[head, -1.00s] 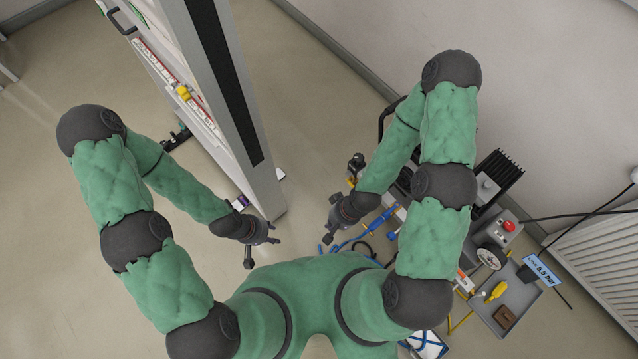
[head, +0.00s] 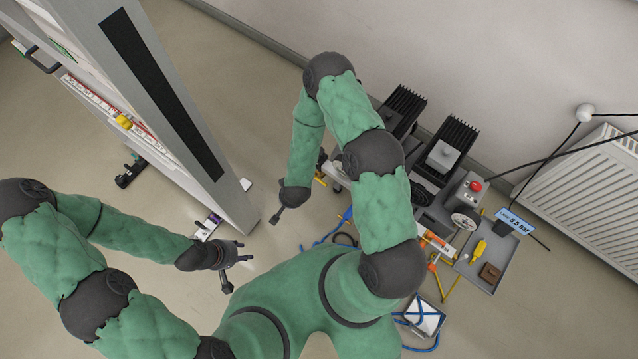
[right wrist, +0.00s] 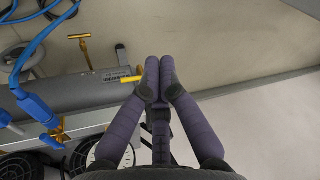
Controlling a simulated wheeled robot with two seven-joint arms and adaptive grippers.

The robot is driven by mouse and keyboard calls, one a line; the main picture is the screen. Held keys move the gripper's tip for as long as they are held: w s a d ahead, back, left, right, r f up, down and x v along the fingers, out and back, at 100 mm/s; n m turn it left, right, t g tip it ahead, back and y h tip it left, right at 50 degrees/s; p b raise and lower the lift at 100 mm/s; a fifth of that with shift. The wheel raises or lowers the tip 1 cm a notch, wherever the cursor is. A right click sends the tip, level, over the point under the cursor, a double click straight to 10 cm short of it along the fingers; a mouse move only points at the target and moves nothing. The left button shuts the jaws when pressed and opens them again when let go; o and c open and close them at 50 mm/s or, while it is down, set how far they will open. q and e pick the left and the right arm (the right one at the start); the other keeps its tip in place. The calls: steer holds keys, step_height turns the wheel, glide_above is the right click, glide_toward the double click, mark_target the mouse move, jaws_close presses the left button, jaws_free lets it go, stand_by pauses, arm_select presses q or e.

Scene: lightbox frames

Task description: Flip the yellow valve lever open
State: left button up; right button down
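Several yellow parts show, and I cannot tell for sure which is the valve lever. In the right wrist view, a short yellow bar (right wrist: 131,79) lies just left of my right fingertips, its right end meeting or hidden by them. A yellow T-shaped handle (right wrist: 82,46) stands farther up left, and a yellow fitting (right wrist: 59,131) sits by a blue hose. My right gripper (right wrist: 160,77) has its fingertips together; no gripped object is clear. It also shows in the head view (head: 275,220). My left gripper (head: 237,273) is open and empty, above the floor.
A tall grey cabinet (head: 185,105) stands left. At right are black finned units (head: 452,143), a red button (head: 475,186), a grey tray (head: 487,278) with a yellow tool (head: 478,251), and a radiator (head: 590,180). Blue hoses (head: 325,238) lie on the floor.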

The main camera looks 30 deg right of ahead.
steer(key=w+d+f+m+t+h, duration=0.2)
steer(key=w+d+f+m+h, duration=0.1)
steer(key=w+f+h, duration=0.2)
steer(key=shift+s+d+f+m+g+h+b, duration=0.2)
steer(key=shift+s+d+m+h, duration=0.45)
steer(key=shift+h, duration=0.45)
steer(key=shift+s+d+f+m+g+h+b, duration=0.15)
steer(key=shift+s+d+m+h+b, duration=0.35)
steer(key=shift+m+h, duration=0.5)
steer(key=shift+s+d+f+m+g+h+b, duration=0.1)
steer(key=shift+s+d+m+g+h, duration=0.25)
steer(key=shift+d+m+h, duration=0.6)
steer(key=shift+a+n+h, duration=0.2)
steer(key=shift+n+h, duration=0.05)
steer(key=shift+n, duration=0.05)
steer(key=b, duration=0.4)
glide_above(319, 180)
steer(key=s+a, duration=0.2)
steer(key=s, duration=0.1)
step_height(319, 180, down, 5)
steer(key=shift+w+d+f+b, duration=0.15)
steer(key=shift+f+b, duration=0.2)
steer(key=shift+f, duration=0.3)
steer(key=shift+w+d+f+b, duration=0.1)
steer(key=shift+f+b, duration=0.3)
steer(key=shift+f, duration=0.2)
steer(key=shift+w+d+f+b, duration=0.15)
steer(key=shift+f+b, duration=0.2)
steer(key=shift+f, duration=0.3)
